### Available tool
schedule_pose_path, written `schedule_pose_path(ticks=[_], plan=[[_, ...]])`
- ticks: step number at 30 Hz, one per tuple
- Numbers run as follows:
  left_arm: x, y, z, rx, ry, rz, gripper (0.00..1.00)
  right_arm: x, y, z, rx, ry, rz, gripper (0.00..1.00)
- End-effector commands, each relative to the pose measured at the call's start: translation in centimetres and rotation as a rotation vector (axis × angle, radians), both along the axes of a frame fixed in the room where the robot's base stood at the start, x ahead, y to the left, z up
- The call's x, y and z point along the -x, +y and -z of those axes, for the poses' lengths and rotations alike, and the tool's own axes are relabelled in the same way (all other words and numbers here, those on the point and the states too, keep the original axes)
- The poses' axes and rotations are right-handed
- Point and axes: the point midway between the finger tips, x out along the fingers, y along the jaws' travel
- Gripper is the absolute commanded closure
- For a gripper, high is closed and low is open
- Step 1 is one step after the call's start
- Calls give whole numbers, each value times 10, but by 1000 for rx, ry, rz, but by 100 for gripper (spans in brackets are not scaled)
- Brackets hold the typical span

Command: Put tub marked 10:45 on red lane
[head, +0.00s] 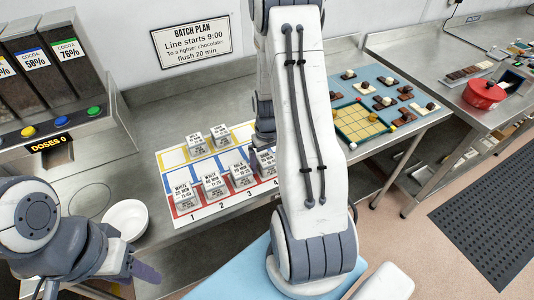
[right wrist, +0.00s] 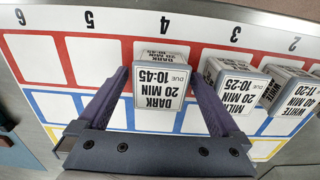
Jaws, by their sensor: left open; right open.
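The tub marked 10-45 (right wrist: 160,88), labelled DARK 20 MIN, is upright in the red-outlined cell of column 4 in the right wrist view. My right gripper (right wrist: 162,68) is open, with one finger on each side of the tub. Small gaps seem to show, and I cannot tell whether either finger touches. In the head view this tub (head: 266,161) is partly hidden by my right arm. The red lane (head: 222,203) runs along the near edge of the lane mat. My left gripper (head: 143,274) is open and empty at lower left.
Two more tubs (head: 208,139) stand in the rear lanes. A white bowl (head: 127,217) is left of the mat. Red cells 5 (right wrist: 85,58) and 6 (right wrist: 33,58) are empty.

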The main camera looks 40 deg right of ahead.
Motion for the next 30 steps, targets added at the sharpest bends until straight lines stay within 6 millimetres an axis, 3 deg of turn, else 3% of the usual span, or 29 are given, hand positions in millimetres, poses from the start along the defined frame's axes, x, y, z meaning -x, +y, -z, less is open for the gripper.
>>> schedule_pose_path(ticks=[18, 27, 30], plan=[[0, 0, 16, 0, 0, 1, 50, -1, -1, -109, 2, -5, 0, 0], [0, 0, 16, 0, 0, 1, 50, 0, 0, -121, 0, 1, -1, 0], [0, 0, 16, 0, 0, 1, 50, -3, 12, -124, -1, -2, -25, 0]])
